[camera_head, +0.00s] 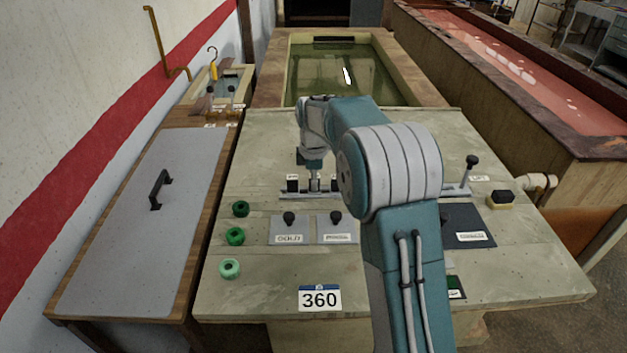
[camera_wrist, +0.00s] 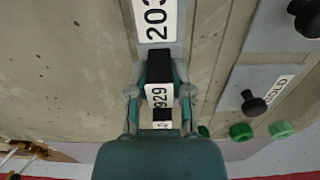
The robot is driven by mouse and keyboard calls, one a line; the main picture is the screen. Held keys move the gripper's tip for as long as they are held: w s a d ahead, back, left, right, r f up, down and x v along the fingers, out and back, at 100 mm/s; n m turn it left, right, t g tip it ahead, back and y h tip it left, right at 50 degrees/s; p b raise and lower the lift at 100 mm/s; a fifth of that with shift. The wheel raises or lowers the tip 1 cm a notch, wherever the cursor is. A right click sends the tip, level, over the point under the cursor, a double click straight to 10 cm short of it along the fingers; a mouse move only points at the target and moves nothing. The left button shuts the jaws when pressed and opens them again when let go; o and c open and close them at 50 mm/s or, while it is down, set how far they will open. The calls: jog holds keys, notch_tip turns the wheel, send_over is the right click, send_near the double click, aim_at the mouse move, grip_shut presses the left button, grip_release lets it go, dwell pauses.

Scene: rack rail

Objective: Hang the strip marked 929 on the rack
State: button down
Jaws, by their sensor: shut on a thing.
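My gripper (camera_wrist: 160,88) is shut on a dark block with a white label reading 929, the strip marked 929 (camera_wrist: 160,96). The strip's full length is hidden by my gripper. Just beyond it, in the wrist view, lies a grey piece with a white label reading 203 (camera_wrist: 155,18). In the head view my gripper (camera_head: 314,183) points down low over the worktop. It is at a narrow grey bar (camera_head: 285,194) with dark blocks on it; I cannot tell whether the strip touches the bar. I cannot tell which part is the rack.
Grey plates with black knobs (camera_head: 289,219) lie in front of the bar. Several green round pieces (camera_head: 236,236) line the left side. A black-topped post (camera_head: 470,165) stands at the right. A liquid-filled tank (camera_head: 345,72) lies behind.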

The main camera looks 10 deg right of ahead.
jog(key=shift+f, duration=0.15)
jog(key=shift+c, duration=2.2)
grip_release()
jog(key=shift+r, duration=3.5)
jog(key=shift+r, duration=0.1)
